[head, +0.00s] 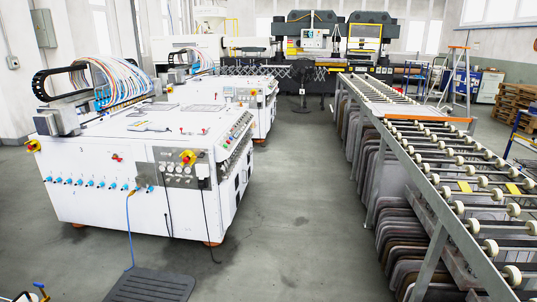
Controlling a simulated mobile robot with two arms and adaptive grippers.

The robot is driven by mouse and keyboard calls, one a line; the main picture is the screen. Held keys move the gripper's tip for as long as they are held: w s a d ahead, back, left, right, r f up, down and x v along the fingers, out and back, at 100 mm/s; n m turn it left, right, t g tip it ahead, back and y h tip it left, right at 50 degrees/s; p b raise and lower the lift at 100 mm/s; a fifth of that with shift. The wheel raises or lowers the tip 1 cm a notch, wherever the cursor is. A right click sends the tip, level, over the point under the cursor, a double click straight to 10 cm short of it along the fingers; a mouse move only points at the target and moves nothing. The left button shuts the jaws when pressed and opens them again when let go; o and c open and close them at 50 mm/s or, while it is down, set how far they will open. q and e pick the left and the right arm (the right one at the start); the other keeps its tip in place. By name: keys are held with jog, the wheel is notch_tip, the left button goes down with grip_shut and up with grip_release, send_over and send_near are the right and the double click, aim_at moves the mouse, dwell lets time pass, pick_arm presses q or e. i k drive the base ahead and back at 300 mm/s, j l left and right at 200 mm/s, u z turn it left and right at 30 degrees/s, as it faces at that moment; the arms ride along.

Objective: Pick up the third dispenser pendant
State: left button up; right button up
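No thing in the head view can be clearly made out as the third dispenser pendant. A bundle of coloured hoses (122,80) arches above the machine's back.
A roller conveyor (440,150) with dark panels stacked below runs along the right. A second white machine (240,92) stands behind. Grey floor (290,220) between machine and conveyor is clear.

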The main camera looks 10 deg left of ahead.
aim_at(152, 126)
jog(key=i+u, duration=0.2)
jog(key=i, duration=0.35)
jog(key=i+u, duration=0.15)
jog(key=i, duration=0.35)
jog(key=i+l+u, duration=0.2)
jog(key=i, duration=0.3)
jog(key=i+l+u, duration=0.15)
jog(key=i, duration=0.4)
jog(key=i+j+u, duration=0.2)
jog(key=i, duration=0.4)
jog(key=i+u, duration=0.2)
jog(key=i, duration=0.4)
